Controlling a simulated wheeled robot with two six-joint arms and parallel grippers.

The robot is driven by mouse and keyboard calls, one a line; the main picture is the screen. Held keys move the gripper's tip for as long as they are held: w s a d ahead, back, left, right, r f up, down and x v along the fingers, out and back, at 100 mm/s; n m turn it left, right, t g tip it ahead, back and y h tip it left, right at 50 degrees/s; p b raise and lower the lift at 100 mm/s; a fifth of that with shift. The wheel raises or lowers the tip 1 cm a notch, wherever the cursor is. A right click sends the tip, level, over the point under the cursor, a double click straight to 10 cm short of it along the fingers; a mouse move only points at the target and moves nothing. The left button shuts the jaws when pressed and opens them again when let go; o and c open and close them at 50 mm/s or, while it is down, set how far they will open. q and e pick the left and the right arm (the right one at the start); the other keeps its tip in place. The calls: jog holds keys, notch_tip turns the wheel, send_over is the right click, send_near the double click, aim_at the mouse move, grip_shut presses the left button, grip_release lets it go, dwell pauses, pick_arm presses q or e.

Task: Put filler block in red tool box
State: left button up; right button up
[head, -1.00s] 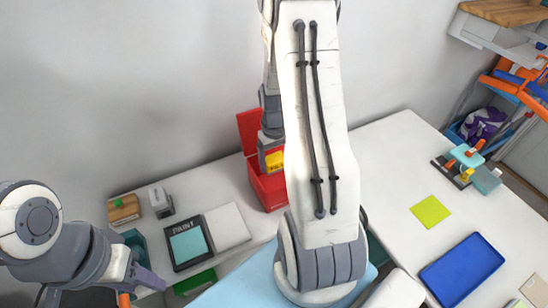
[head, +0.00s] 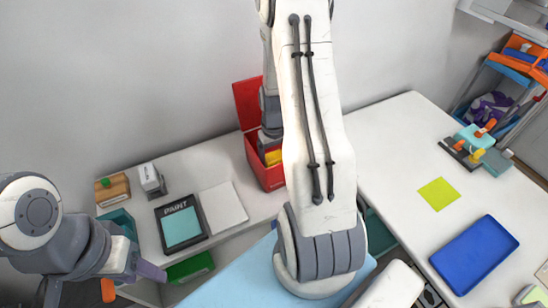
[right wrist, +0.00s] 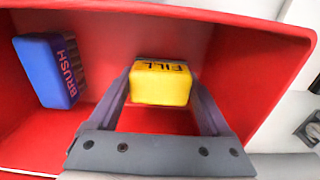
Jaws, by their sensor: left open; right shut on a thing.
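The red tool box (head: 267,178) stands open on the counter by the back wall, its lid raised. The yellow filler block (right wrist: 160,83) is between the fingers of my right gripper (right wrist: 161,76), which is shut on it inside the box. In the head view the filler block (head: 273,157) shows at the box opening, partly hidden by my right arm. A blue brush block (right wrist: 47,70) lies in the box at the left of the wrist view. My left gripper (head: 138,276) is open at the lower left, away from the box.
A paint tray (head: 182,228), a white square (head: 223,206), a grey-white item (head: 151,178) and a wooden block (head: 113,190) lie left of the box. A blue tray (head: 474,254) and a green square (head: 439,193) lie on the right counter, which has free room.

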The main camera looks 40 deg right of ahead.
jog(key=o, duration=1.2)
jog(key=shift+o, duration=0.2)
jog(key=shift+r, duration=0.15)
notch_tip(320, 180, up, 10)
jog(key=shift+r+b, duration=0.15)
jog(key=shift+b, duration=0.35)
jog(key=s+a+r+n, duration=0.1)
jog(key=a+r+n, duration=0.15)
jog(key=a, duration=0.75)
jog(key=s+a+r+n, duration=0.1)
jog(key=a+r+n, duration=0.15)
jog(key=a, duration=0.75)
jog(key=s+a+r+n, duration=0.1)
jog(key=s+a+n, duration=0.1)
jog(key=s+a, duration=0.3)
jog(key=s+a+r+n+y, duration=0.1)
jog(key=s+a+r+n, duration=0.1)
jog(key=s+a, duration=0.4)
jog(key=s+n, duration=0.1)
jog(key=s, duration=0.2)
jog(key=shift+s, duration=0.15)
